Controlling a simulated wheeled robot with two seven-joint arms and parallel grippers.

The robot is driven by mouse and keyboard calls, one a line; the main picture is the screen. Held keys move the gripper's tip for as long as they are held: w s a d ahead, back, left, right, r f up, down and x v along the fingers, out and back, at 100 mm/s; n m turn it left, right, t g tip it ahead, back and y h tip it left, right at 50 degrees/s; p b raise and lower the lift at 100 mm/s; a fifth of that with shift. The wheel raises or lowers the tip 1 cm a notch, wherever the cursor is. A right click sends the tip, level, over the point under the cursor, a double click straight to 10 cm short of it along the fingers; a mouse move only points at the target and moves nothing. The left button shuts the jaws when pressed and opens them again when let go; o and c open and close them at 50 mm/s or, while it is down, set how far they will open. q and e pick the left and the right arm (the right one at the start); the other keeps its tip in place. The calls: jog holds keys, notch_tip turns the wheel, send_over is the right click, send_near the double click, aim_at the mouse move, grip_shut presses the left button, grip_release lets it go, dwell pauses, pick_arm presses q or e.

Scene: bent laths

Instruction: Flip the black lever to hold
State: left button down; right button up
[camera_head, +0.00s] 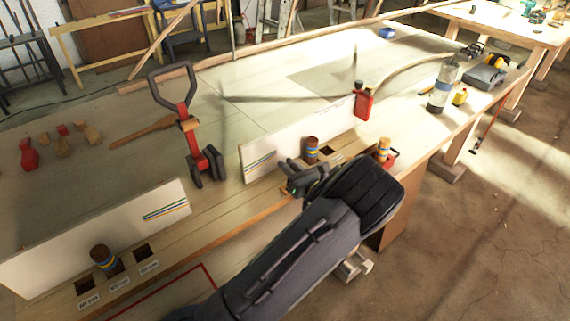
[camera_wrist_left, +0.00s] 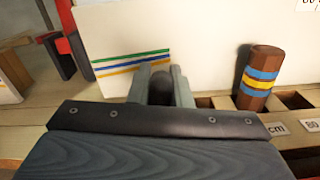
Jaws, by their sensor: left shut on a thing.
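My left gripper (camera_head: 300,180) is low at the bench's front rail, before the middle white board. In the left wrist view its two grey fingers (camera_wrist_left: 161,88) are closed around a dark, rounded upright piece (camera_wrist_left: 160,92), which appears to be the black lever. Its lower part is hidden by the gripper body, and I cannot read any hold mark or tell which way it is set. My right gripper is in neither view.
The white board (camera_head: 285,140) with coloured stripes stands behind the gripper. A banded brown peg (camera_wrist_left: 258,78) stands to its right; another peg (camera_head: 103,257) is at left. A red clamp-like tool (camera_head: 190,130) with a black loop handle stands on the table (camera_head: 235,85).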

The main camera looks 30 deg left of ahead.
pick_arm(q)
jog(key=shift+w+d+f+m+p, duration=0.15)
jog(key=shift+w+d+m+p, duration=0.2)
jog(key=shift+m, duration=0.4)
jog(key=shift+w+f+m+p, duration=0.1)
jog(key=shift+w+m, duration=0.3)
jog(key=shift+m, duration=0.35)
jog(key=c, duration=1.3)
grip_release()
jog(key=shift+d, duration=0.1)
jog(key=b+v, duration=0.2)
jog(key=v, duration=0.5)
jog(key=shift+s+d, duration=0.15)
jog(key=shift+d, duration=0.15)
